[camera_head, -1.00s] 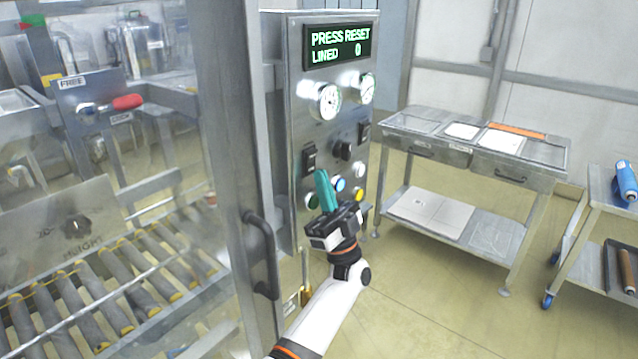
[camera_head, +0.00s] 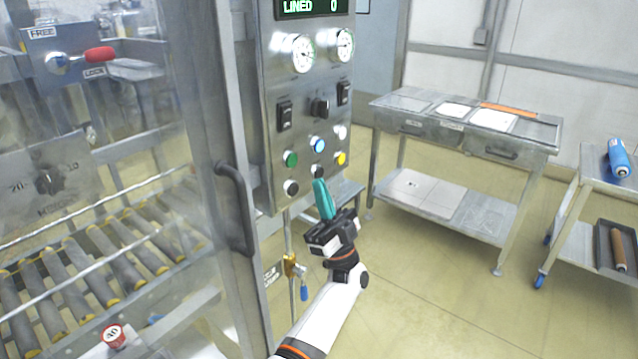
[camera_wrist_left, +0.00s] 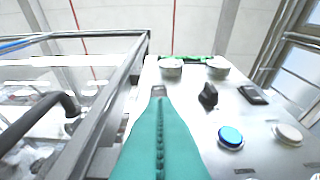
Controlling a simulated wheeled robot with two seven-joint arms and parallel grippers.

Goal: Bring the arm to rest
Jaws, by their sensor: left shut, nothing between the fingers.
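My left gripper (camera_head: 324,200) has teal fingers that are shut together with nothing between them. In the head view it is in front of the lower part of the control panel (camera_head: 268,120), just below the rows of buttons. In the left wrist view the teal fingers (camera_wrist_left: 160,140) point at the panel face, left of the blue button (camera_wrist_left: 231,136). Whether the fingertips touch the panel, I cannot tell. My white left forearm comes up from the bottom of the head view. My right gripper is not in view.
A door handle (camera_head: 235,210) and clear guard stand left of the arm, with a roller conveyor behind. A brass valve (camera_head: 290,265) hangs under the panel. A steel table (camera_head: 400,127) and a cart (camera_head: 590,185) stand to the right. The floor between is clear.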

